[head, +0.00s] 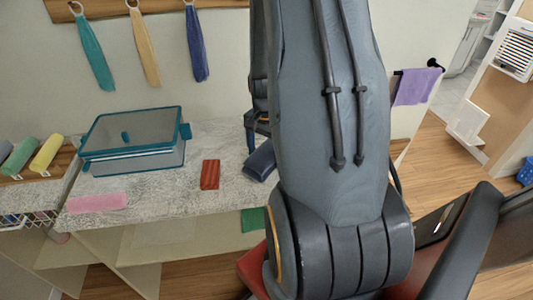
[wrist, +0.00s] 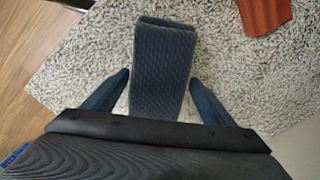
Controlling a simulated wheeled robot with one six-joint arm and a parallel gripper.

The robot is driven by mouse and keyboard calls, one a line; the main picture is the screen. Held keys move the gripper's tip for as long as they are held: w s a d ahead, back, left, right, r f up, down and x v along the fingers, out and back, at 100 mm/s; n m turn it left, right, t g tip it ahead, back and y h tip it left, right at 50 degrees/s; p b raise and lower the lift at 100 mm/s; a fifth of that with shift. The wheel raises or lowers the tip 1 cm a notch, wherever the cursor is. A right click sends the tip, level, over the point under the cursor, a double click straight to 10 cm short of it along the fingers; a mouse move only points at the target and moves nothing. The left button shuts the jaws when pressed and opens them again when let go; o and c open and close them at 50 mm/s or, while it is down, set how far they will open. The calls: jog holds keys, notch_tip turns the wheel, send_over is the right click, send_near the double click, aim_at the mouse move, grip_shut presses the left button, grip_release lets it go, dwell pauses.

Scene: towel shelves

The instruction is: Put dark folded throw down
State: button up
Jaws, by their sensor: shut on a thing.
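The dark folded throw (wrist: 162,70) is a dark blue-grey ribbed bundle between the two fingers of my gripper (wrist: 160,88) in the wrist view. My gripper is shut on it. In the head view the throw (head: 260,160) shows slightly tilted at the right part of the speckled stone counter (head: 150,200), below my gripper (head: 258,122). I cannot tell whether its underside touches the counter. My arm hides the area to its right.
A red-brown folded cloth (head: 210,174) lies just left of the throw. A teal-edged lidded box (head: 135,140) stands farther left, with a pink cloth (head: 97,202) in front. Rolled towels (head: 46,153) are at far left. Hanging towels (head: 145,50) are on the wall.

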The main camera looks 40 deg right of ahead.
aim_at(266, 152)
jog(key=shift+f, duration=0.25)
jog(key=o, duration=1.3)
notch_tip(266, 152, up, 12)
jog(key=b, duration=0.3)
jog(key=s+a+n, duration=0.1)
jog(key=a+n, duration=0.4)
jog(key=a, duration=0.3)
jog(key=a+n+t, duration=0.1)
jog(key=a+n, duration=0.4)
jog(key=a, duration=0.3)
jog(key=s+a+n, duration=0.1)
jog(key=a+n, duration=0.4)
jog(key=a, duration=0.3)
jog(key=shift+s+a+f+t, duration=0.1)
jog(key=shift+s+f+t, duration=0.2)
jog(key=shift+t, duration=0.1)
